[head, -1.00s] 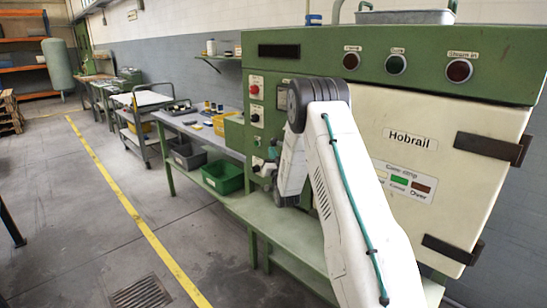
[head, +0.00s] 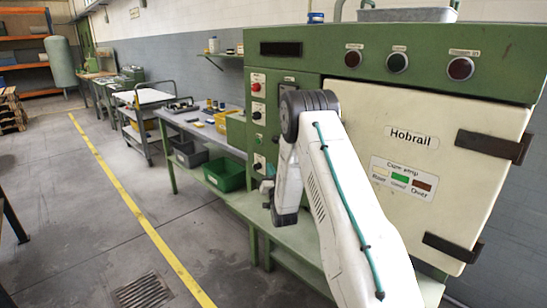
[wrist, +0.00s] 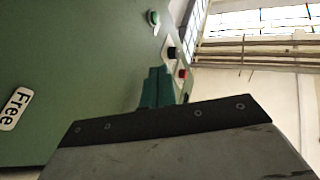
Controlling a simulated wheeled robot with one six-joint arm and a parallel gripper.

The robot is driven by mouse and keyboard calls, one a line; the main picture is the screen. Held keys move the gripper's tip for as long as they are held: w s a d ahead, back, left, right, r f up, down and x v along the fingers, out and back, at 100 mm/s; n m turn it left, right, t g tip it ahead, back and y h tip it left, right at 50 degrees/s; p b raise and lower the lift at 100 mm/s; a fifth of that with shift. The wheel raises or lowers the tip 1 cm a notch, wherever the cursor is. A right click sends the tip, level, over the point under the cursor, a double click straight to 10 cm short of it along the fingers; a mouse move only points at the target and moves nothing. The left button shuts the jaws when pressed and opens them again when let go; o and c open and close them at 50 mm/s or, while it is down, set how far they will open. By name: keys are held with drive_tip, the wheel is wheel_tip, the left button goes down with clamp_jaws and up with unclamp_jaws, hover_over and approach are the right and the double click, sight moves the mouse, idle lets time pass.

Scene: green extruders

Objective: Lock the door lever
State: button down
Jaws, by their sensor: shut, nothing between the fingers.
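The cream door (head: 455,120) marked "Hobrail" appears closed on the green machine. I cannot make out its lever in either view; my white arm covers the door's left edge in the head view. My gripper (wrist: 157,88) shows in the wrist view as teal fingers held together, with nothing between them, beside the green panel.
Red and black controls (head: 256,87) are on the machine's left panel. A green bench ledge (head: 300,245) runs below the machine. A green bin (head: 224,174) sits under the table to the left. The floor left of the bench is open, with a grate (head: 143,291).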

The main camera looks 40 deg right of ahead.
wheel_tip(320, 180, down, 5)
drive_tip(key=s+a, duration=0.2)
drive_tip(key=shift+s+f, duration=0.2)
drive_tip(key=shift+s, duration=0.15)
drive_tip(key=shift+a, duration=0.1)
